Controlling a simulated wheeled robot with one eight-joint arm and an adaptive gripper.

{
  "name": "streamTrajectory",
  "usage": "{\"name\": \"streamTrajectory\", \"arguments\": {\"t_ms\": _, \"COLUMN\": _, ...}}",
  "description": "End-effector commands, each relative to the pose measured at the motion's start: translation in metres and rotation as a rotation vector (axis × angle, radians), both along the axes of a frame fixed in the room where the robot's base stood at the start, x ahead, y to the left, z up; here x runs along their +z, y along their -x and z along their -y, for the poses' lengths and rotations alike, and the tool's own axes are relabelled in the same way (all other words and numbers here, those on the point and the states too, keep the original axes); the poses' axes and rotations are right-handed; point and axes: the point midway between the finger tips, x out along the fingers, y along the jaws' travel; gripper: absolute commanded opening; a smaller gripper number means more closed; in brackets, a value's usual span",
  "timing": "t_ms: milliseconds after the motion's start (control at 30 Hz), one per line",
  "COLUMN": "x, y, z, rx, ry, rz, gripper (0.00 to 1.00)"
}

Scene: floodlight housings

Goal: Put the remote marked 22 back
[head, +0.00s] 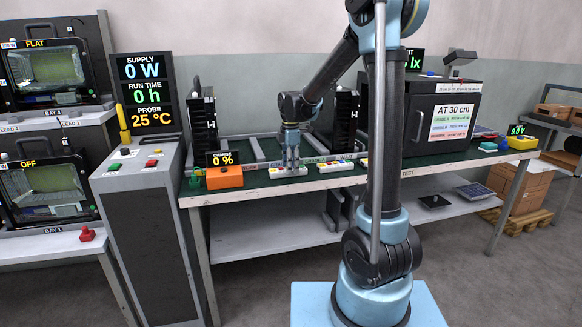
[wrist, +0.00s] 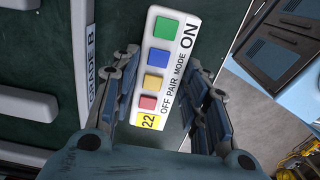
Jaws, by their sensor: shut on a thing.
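The remote marked 22 (wrist: 165,70) is a white bar with green, blue, yellow and red buttons, the words ON, MODE, PAIR and OFF, and a yellow 22 label at its near end. My gripper (wrist: 167,85) is shut on it, with fingers along both long sides. In the head view my gripper (head: 291,164) points down over the front of the green bench top, with the remote (head: 288,172) beneath it. I cannot tell whether the remote touches the bench. The fingers hide part of its sides.
Another white remote (head: 336,167) lies just to the right. An orange charge box (head: 224,178) reading 0 % stands to the left. White divider strips and a GRADE B label (wrist: 93,70) lie left of the held remote. A dark test cabinet (head: 440,115) stands to the right.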

Motion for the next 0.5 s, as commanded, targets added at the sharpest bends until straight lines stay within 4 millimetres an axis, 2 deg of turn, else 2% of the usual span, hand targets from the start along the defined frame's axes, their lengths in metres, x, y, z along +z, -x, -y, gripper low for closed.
{"name": "streamTrajectory", "arguments": {"t_ms": 200, "x": -0.0013, "y": 0.0001, "z": -0.0004, "rx": 0.0, "ry": 0.0, "rz": 0.0, "gripper": 0.11}}
{"name": "streamTrajectory", "arguments": {"t_ms": 233, "x": -0.0014, "y": 0.0001, "z": -0.0004, "rx": 0.0, "ry": 0.0, "rz": 0.0, "gripper": 0.46}}
{"name": "streamTrajectory", "arguments": {"t_ms": 300, "x": -0.0012, "y": 0.0001, "z": -0.0004, "rx": 0.001, "ry": 0.0, "rz": 0.0, "gripper": 0.61}}
{"name": "streamTrajectory", "arguments": {"t_ms": 500, "x": -0.001, "y": 0.0002, "z": -0.0005, "rx": 0.001, "ry": 0.0, "rz": 0.0, "gripper": 0.61}}
